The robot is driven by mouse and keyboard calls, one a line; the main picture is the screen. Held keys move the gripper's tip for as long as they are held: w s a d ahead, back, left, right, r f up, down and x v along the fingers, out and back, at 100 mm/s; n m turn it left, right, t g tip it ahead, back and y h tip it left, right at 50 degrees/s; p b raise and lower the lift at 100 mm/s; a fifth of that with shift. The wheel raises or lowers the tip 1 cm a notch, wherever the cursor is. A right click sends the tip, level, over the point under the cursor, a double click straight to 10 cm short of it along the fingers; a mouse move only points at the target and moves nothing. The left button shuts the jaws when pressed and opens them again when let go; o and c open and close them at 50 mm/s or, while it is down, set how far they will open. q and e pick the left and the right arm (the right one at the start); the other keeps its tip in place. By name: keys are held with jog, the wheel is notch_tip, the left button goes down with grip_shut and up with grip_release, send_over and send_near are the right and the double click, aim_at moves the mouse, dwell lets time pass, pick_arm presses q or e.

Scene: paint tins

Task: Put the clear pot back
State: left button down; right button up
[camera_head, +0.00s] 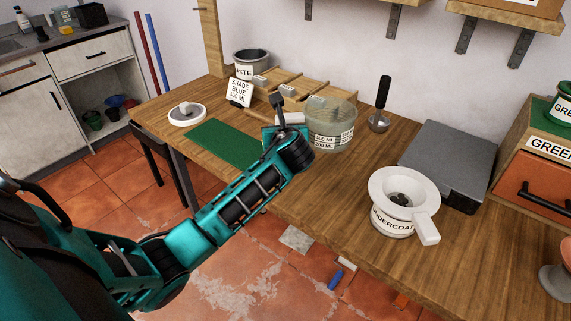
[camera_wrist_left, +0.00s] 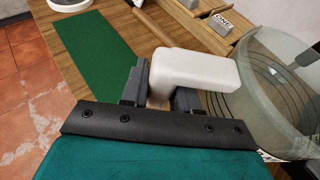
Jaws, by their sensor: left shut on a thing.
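The clear pot (camera_head: 333,127), a see-through measuring pot with white labels and a white handle, is upright at the middle of the workbench. I cannot tell whether its base touches the wood. My left gripper (camera_head: 284,112) is at the pot's left side. In the left wrist view my left gripper (camera_wrist_left: 161,92) is shut on the pot's white handle (camera_wrist_left: 195,66), and the clear wall of the pot (camera_wrist_left: 278,100) fills the right side. My right gripper is in neither view.
A green mat (camera_head: 225,143) lies left of the pot. Behind stand a wooden rack (camera_head: 310,84), a card reading SHADE BLUE (camera_head: 239,91) and a WASTE pot (camera_head: 251,63). At right are an UNDERCOAT pot (camera_head: 393,222) and a grey box (camera_head: 445,160). Bench wood (camera_head: 330,195) is bare in front.

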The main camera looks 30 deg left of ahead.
pick_arm(q)
notch_tip(320, 180, down, 11)
jog(key=shift+r, duration=0.15)
jog(key=c, duration=0.8)
grip_release()
jog(key=shift+c, duration=0.2)
jog(key=shift+f+b, duration=0.25)
jog(key=shift+b, duration=0.1)
jog(key=v, duration=1.3)
jog(key=shift+w+r+p, duration=0.15)
jog(key=shift+r+p, duration=0.1)
jog(key=shift+p, duration=0.15)
